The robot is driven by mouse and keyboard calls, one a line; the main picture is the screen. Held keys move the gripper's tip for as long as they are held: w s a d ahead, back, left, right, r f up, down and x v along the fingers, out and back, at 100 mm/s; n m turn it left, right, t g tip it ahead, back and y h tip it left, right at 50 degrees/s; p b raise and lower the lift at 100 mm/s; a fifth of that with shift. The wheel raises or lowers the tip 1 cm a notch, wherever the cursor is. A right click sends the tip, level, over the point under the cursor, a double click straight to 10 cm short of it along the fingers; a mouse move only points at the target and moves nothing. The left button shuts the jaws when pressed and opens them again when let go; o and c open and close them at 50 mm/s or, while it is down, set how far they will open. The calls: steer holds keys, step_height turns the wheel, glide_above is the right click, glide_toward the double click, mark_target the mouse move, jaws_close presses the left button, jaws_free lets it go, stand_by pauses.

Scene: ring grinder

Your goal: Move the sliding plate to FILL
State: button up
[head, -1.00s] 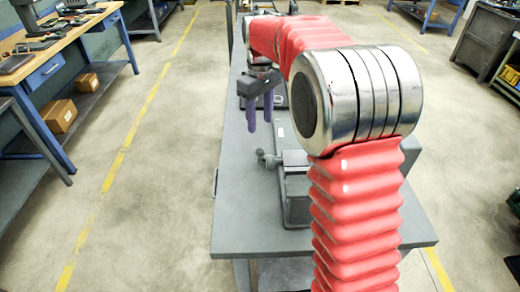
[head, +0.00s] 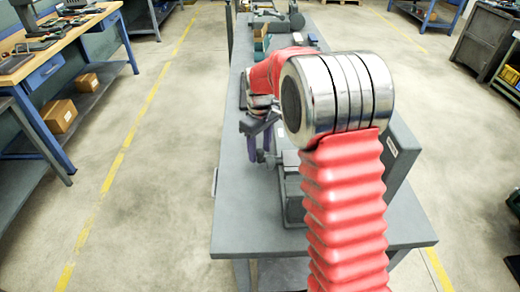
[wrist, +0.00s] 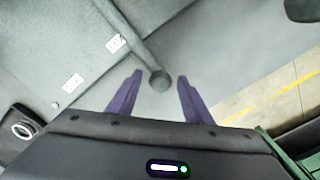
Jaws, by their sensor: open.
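My gripper (head: 260,144) is open and empty, its two purple fingers pointing down over the left part of the grey bench. In the wrist view its fingertips (wrist: 160,83) stand apart, on either side of the round end of a grey rod (wrist: 160,81). They do not visibly close on it; whether they are level with it I cannot tell. The rod runs up to the left over a grey surface with two small white labels (wrist: 116,42) (wrist: 72,80); their writing is too small to read. I cannot tell the sliding plate or the FILL mark apart for certain.
The grey bench (head: 245,225) carries a grey machine (head: 292,205) below my gripper, partly hidden by my red arm. Several items stand at the bench's far end (head: 270,22). Bare bench top lies at the front left. A wooden workbench (head: 60,47) stands apart at left.

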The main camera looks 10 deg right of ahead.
steer(key=shift+c, duration=0.7)
jaws_close()
